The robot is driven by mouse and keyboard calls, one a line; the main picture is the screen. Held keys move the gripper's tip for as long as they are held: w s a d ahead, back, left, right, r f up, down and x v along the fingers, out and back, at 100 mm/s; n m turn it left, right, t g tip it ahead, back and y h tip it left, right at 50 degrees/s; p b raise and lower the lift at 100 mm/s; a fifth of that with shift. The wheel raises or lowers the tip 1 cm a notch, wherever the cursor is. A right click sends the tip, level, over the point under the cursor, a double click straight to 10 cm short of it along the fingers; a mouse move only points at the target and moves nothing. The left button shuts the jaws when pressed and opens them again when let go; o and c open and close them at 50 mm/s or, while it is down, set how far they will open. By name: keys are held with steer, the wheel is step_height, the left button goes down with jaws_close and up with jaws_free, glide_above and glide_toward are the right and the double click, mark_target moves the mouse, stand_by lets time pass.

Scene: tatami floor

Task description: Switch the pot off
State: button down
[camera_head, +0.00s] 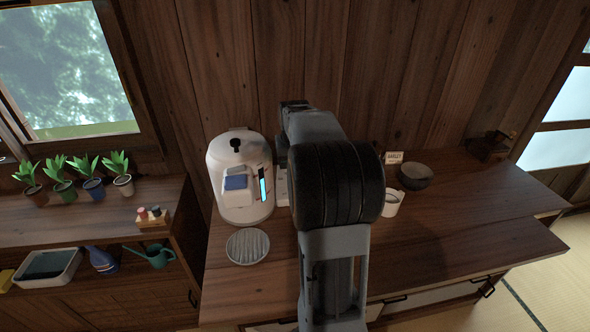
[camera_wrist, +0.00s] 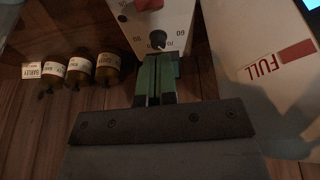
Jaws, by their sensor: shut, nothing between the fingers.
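The white pot (camera_head: 226,205) stands on the wooden counter, with a dark lid knob, a blue-screened front panel and a lit blue level strip. In the wrist view, a white surface marked FULL (camera_wrist: 263,66) at the right appears to be its side. A white control face (camera_wrist: 180,18) at the top carries a dark round dial (camera_wrist: 158,39) with numbers around it and a small red spot (camera_wrist: 122,17). My gripper (camera_wrist: 157,60) has its green fingers shut together and empty, just below the dial. I cannot tell whether they touch it. My arm hides the gripper in the head view.
Small labelled brown jars (camera_wrist: 80,70) lie left of my fingers in the wrist view. A round ribbed plate (camera_head: 247,246) sits in front of the pot. A white mug (camera_head: 392,204) and dark bowl (camera_head: 415,176) stand right of my arm. The counter's right front is clear.

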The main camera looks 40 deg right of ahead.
steer(key=shift+v, duration=1.15)
steer(key=shift+w+a, duration=0.1)
steer(key=shift+a, duration=0.15)
